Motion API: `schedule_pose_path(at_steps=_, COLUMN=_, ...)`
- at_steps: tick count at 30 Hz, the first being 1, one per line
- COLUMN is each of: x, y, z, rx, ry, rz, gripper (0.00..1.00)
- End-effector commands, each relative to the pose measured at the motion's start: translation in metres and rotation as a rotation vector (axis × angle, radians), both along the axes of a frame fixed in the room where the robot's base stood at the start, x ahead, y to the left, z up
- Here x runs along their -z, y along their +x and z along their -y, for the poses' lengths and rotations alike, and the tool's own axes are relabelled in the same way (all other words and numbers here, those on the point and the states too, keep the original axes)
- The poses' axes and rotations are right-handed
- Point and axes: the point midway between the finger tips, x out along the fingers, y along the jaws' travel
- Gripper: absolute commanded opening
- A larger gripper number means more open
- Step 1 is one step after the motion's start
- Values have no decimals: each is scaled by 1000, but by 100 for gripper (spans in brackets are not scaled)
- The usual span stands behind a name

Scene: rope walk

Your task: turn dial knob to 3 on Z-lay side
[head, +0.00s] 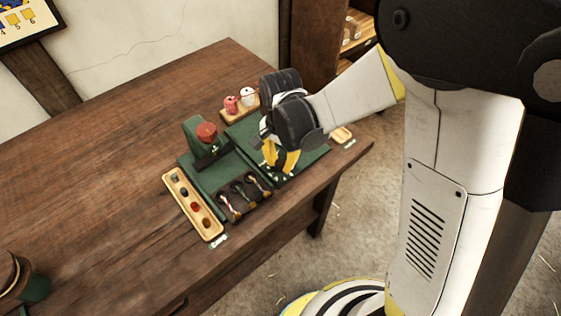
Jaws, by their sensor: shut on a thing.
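My gripper (281,160), with yellow fingers, points down over the right half of the green board (238,134). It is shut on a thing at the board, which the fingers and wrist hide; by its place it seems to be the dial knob. Small pale marks show around the fingertips, too small to read as numbers. I cannot read which side is labelled Z-lay.
A wooden tray (178,190) with several small coloured pieces lies left of the board. Striped cord pieces (237,190) lie at its front. A small stand (236,112) holds a red and a white spool behind.

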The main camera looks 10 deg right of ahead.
Motion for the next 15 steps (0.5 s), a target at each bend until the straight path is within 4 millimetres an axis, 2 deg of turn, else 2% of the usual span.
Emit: schedule_pose_path(at_steps=15, x=0, y=0, z=0, rx=69, ry=-1, rz=-1, gripper=0)
